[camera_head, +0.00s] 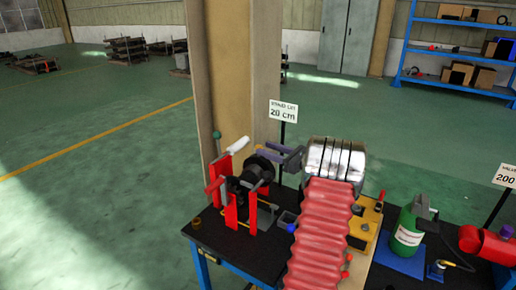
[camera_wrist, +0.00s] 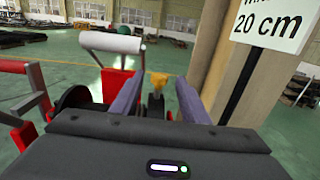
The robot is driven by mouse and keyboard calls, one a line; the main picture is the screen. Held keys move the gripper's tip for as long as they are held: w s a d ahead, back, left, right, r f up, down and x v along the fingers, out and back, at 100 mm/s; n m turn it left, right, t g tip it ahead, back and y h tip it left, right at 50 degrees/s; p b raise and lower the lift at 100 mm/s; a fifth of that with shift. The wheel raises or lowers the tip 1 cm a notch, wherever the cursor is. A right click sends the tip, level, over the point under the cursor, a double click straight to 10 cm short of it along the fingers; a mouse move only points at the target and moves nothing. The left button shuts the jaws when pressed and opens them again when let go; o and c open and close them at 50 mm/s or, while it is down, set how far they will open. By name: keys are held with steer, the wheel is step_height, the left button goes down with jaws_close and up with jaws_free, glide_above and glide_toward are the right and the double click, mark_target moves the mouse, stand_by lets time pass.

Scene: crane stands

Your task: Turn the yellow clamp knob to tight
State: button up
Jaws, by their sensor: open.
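The yellow clamp knob (camera_wrist: 159,82) shows in the wrist view, ahead of and between my gripper's two purple fingers (camera_wrist: 159,88). The fingers are apart, and there seems to be a gap to the knob; I cannot tell how far. A dark upright part shows just below the knob. In the head view I cannot make out the knob. There my gripper (camera_head: 279,152) is beside the red stand (camera_head: 231,207), at its upper right. The stand holds a black round part (camera_head: 259,168) and has a white handle (camera_head: 237,144), also seen at the left in the wrist view.
The stand is on a black-topped blue table (camera_head: 213,235). A tan pillar (camera_head: 234,75) rises behind it. A sign reading 20 cm (camera_head: 283,111) stands close to my gripper. A green bottle (camera_head: 406,238) is at the right.

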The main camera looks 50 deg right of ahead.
mark_target(258, 146)
steer(key=shift+w+a, duration=0.1)
steer(key=shift+w, duration=2.2)
steer(key=shift+c, duration=0.6)
steer(key=c, duration=0.9)
steer(key=shift+a, duration=0.25)
jaws_close()
steer(key=shift+d, duration=0.1)
